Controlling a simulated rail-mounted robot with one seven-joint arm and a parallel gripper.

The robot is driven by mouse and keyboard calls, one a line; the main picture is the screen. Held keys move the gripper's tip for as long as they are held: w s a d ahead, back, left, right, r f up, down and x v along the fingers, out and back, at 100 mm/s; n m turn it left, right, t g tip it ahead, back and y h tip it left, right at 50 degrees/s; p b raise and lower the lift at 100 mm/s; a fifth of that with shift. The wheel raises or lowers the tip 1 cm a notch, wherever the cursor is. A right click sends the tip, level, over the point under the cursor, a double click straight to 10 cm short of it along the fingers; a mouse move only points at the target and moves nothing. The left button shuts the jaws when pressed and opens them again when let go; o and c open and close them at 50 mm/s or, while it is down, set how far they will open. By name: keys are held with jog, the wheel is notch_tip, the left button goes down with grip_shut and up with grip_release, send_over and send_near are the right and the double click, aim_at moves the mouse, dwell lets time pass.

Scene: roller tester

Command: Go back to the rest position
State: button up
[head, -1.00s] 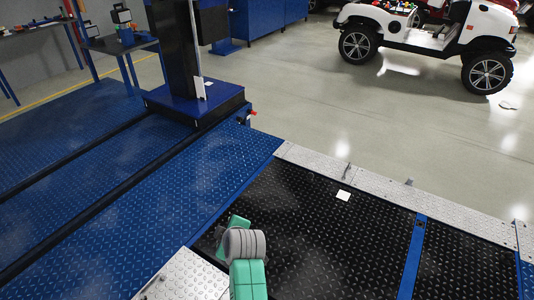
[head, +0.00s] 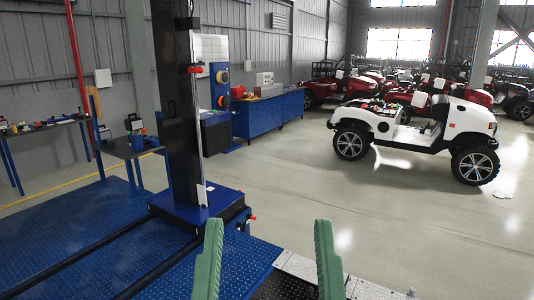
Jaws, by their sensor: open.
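My gripper (head: 268,258) shows at the bottom middle of the head view. Its two green fingers point up and stand wide apart, with nothing between them. Through the gap I see the grey floor, the edge of the blue plate platform and a strip of silver plate. The finger bases and the rest of the arm are below the picture edge.
A black column on a blue base (head: 205,212) stands on the blue platform (head: 60,240) at left. A white cart (head: 420,135) is parked at right. Blue cabinets (head: 270,118) and a side table (head: 130,148) stand behind. The middle floor is clear.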

notch_tip(320, 180, up, 30)
jog(key=p, duration=2.6)
jog(key=shift+a, duration=0.2)
